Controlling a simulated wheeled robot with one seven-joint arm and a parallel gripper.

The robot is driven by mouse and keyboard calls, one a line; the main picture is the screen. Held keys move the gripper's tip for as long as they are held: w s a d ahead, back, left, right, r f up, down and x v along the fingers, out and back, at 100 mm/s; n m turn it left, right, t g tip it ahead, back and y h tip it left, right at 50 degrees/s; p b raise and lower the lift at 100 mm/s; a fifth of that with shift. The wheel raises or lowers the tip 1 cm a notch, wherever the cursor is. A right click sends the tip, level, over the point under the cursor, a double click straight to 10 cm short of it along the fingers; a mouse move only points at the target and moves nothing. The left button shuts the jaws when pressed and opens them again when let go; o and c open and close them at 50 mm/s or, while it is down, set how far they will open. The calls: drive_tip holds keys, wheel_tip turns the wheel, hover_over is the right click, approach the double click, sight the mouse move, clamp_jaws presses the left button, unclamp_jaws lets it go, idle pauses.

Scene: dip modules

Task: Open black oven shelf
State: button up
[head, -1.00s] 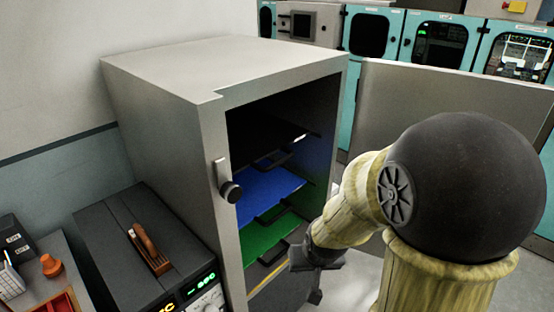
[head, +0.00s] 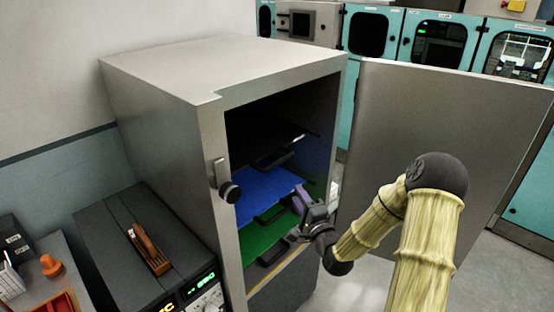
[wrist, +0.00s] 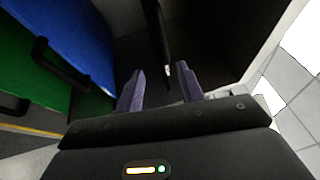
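The grey oven cabinet (head: 165,75) stands open. The black shelf (head: 260,138) is the top one inside and is hard to tell from the dark interior. Its black handle (head: 274,160) shows at the front, above the blue shelf. My gripper (head: 303,198) is at the right side of the opening, lower than the black handle and in front of the blue and green shelves. In the wrist view my gripper (wrist: 160,90) has its two purple-grey fingers apart with nothing between them. A dark bar (wrist: 157,35), seemingly the black shelf's handle, lies ahead of the gap.
The blue shelf (head: 262,190) and green shelf (head: 258,238) sit below, each with a black handle or bar near it. The open oven door (head: 430,120) stands to the right, behind my arm. A black instrument box (head: 110,225) is at the left. Floor shows between oven and door.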

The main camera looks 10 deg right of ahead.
sight(280, 163)
drive_tip(key=shift+d+r, duration=0.1)
drive_tip(key=shift+r, duration=0.1)
drive_tip(key=shift+w, duration=0.1)
drive_tip(key=p+x, duration=0.1)
drive_tip(key=x, duration=0.4)
drive_tip(key=p+x, duration=0.2)
drive_tip(key=x, duration=0.3)
drive_tip(key=p+x, duration=0.2)
drive_tip(key=x, duration=0.3)
drive_tip(key=shift+w+r, duration=0.3)
drive_tip(key=shift+r, duration=0.05)
drive_tip(key=shift+p+x, duration=0.3)
drive_tip(key=shift+x, duration=0.5)
drive_tip(key=shift+f, duration=0.15)
drive_tip(key=shift+c, duration=0.2)
clamp_jaws()
